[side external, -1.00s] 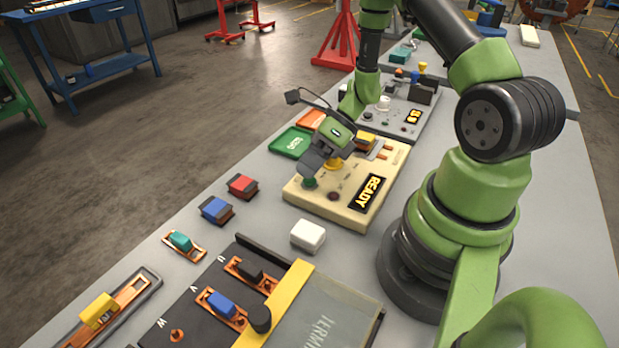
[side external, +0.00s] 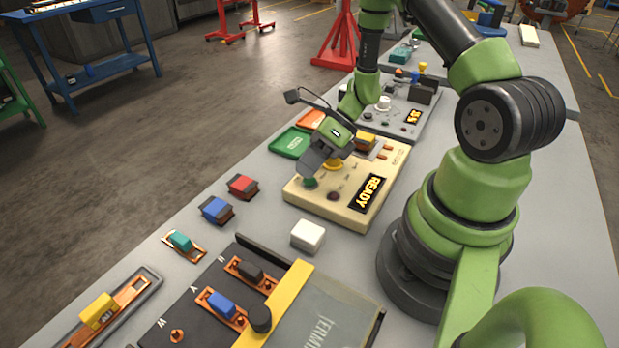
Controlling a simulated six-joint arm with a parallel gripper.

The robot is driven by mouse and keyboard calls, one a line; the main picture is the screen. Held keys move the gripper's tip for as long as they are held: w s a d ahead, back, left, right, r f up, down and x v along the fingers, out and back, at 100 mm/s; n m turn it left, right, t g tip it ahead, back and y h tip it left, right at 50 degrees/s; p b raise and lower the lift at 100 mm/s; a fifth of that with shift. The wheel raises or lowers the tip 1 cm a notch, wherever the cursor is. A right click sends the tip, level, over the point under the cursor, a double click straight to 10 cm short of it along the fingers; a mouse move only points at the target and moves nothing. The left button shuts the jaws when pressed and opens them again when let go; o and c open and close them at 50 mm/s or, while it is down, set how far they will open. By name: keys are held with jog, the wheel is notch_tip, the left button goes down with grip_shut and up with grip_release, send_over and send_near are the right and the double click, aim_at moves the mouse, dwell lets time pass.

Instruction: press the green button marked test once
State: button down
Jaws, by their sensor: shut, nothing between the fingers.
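The cream test box (side external: 345,210) stands on the grey bench with a lit display (side external: 369,192) reading READY. A green button (side external: 310,183) sits at its left front corner. My gripper (side external: 312,174) is shut and points down at the green button, with its fingertips right at or just above it. I cannot tell whether they touch. The fingers hide part of the button, and any marking on it cannot be read. A dark red button (side external: 334,196) is to the right of the green one. A yellow part (side external: 335,163) is behind the fingers.
Green (side external: 290,142) and orange (side external: 311,119) trays lie behind the box. The dark terminal board (side external: 190,318) is nearer. A grey instrument panel (side external: 400,116) stands beyond the box.

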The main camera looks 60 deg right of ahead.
jog(key=shift+s+r, duration=0.15)
jog(key=shift+s, duration=0.1)
jog(key=shift+r, duration=0.1)
jog(key=shift+r, duration=2.5)
jog(key=shift+a, duration=0.1)
jog(key=s+a+r+n+t+h, duration=0.1)
jog(key=s+a+r+n+h, duration=0.1)
jog(key=r+n, duration=0.5)
jog(key=s+a+r+n+t+h, duration=0.1)
jog(key=s+r+n, duration=0.4)
jog(key=n, duration=0.6)
jog(key=s+a+r+n+t+h, duration=0.1)
jog(key=s+a+r+n+h, duration=0.2)
jog(key=r+n, duration=0.6)
jog(key=shift+s+a+n, duration=0.4)
jog(key=shift+s+a, duration=0.25)
jog(key=shift+a, duration=0.25)
